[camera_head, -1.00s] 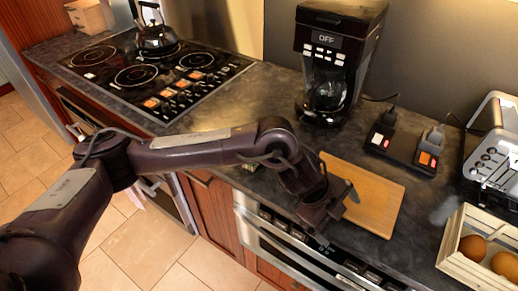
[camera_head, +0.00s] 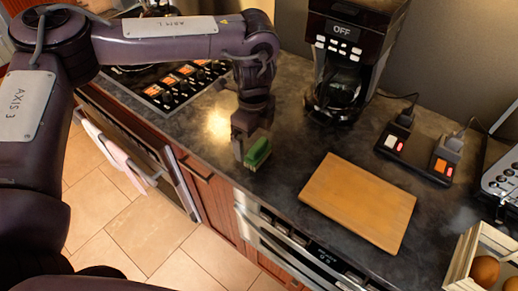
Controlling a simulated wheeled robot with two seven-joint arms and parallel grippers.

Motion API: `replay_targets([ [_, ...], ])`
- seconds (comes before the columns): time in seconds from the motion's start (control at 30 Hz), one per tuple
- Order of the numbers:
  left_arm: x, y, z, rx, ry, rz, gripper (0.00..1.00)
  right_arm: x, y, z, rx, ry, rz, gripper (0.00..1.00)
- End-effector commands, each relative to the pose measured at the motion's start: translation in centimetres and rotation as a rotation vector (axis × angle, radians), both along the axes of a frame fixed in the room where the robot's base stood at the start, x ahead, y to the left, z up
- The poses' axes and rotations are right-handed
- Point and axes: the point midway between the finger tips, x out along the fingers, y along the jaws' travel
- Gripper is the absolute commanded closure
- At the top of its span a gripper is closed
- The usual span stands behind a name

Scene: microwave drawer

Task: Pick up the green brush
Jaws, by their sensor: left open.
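The green brush (camera_head: 258,153) is on the dark counter near its front edge, left of the cutting board. My left gripper (camera_head: 246,145) points down right at the brush. One finger shows at the brush's left side; the other is hidden or hard to make out. The jaws are open, and I cannot tell whether they touch the brush. The upper part of the brush is partly covered by the gripper. My right gripper is not in view.
A wooden cutting board (camera_head: 358,202) lies right of the brush. A coffee maker (camera_head: 350,55) stands behind it. A power strip (camera_head: 415,150), a toaster (camera_head: 500,178) and a crate (camera_head: 462,258) with brown round items are at the right. The stove (camera_head: 180,88) is at the left.

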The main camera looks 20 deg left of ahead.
Motion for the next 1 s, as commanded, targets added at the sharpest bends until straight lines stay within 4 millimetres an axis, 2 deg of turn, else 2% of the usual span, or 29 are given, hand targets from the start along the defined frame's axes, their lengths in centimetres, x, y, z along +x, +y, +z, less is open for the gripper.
replay_targets([
  [0.1,0.1,-0.3,-1.1,0.001,0.001,-0.001,0.00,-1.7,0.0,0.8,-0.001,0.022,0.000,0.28],
  [0.2,0.3,-0.6,-2.5,0.003,0.002,-0.001,0.00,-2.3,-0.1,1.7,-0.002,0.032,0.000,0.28],
  [0.4,0.4,-0.7,-5.2,0.001,0.000,0.000,0.00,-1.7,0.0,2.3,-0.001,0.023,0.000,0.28],
  [0.67,0.5,-0.8,-5.6,-0.001,-0.003,-0.001,0.00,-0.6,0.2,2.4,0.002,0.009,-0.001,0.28],
  [1.0,0.5,-0.8,-5.6,-0.001,-0.003,-0.001,0.43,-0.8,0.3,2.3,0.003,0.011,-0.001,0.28],
])
